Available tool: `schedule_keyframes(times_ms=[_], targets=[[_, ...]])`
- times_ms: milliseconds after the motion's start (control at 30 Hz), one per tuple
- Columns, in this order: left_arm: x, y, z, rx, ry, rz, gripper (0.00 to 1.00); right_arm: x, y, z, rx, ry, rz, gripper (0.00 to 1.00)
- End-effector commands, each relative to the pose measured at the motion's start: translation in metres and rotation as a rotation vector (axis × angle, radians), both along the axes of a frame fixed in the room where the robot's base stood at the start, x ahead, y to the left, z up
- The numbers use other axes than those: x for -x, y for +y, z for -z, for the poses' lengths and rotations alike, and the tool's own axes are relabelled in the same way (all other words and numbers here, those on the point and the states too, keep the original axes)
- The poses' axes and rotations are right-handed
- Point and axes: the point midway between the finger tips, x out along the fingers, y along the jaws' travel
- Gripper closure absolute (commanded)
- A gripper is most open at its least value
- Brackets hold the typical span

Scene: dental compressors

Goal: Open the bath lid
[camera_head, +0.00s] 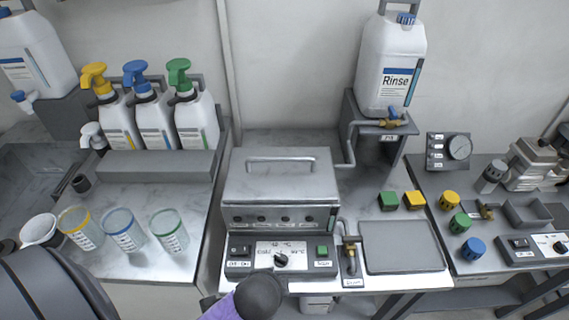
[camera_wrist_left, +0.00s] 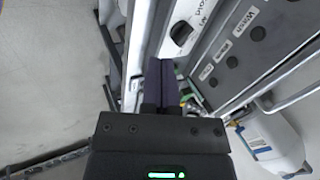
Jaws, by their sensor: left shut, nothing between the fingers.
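The bath (camera_head: 234,215) stands on the bench in the middle of the head view. Its grey metal lid (camera_head: 300,185) lies flat and shut on top, with a long bar handle (camera_head: 281,159) across it. In the left wrist view, my left gripper (camera_wrist_left: 165,65) is shut and empty. Its dark fingertips point toward the bath's front, near the control panel (camera_wrist_left: 181,32) and the row of labelled indicators (camera_wrist_left: 230,61). A bright rod beyond that panel looks like the lid handle (camera_wrist_left: 290,97), apart from the fingers. The left fingers cannot be made out in the head view.
A Rinse canister (camera_head: 390,65) stands on a raised stand behind right of the bath. Pump bottles (camera_head: 155,122) and beakers (camera_head: 122,230) are on the left bench. A flat grey plate (camera_head: 402,247) lies right of the bath. Colored knobs (camera_head: 460,222) stand farther right.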

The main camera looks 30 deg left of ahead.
Motion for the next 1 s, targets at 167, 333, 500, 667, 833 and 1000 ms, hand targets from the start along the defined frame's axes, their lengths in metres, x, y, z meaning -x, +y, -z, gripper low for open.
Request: schedule_keyframes(times_ms=[167,333,500,667,833,1000], targets=[[-0.059,0.023,-0.047,-0.529,-0.031,0.501,1.0,-0.001,0.0,-0.007,0.0,-0.001,0.0,1.0],[-0.11,0.039,-0.085,-1.105,0.07,0.908,1.0,-0.001,0.0,-0.009,0.0,-0.001,0.0,1.0],[-0.136,0.046,-0.105,-1.433,0.191,1.092,1.0,-0.001,0.0,-0.009,0.0,-0.001,0.0,1.0],[-0.153,0.056,-0.097,-1.452,0.202,1.102,1.0,0.0,0.0,0.0,0.0,0.0,0.0,1.0],[-0.181,0.074,-0.083,-1.447,0.201,1.101,1.0,0.001,0.0,0.013,0.0,0.003,0.0,1.0],[-0.204,0.088,-0.074,-1.445,0.2,1.102,1.0,0.002,0.0,0.024,0.0,0.006,0.0,1.0]])
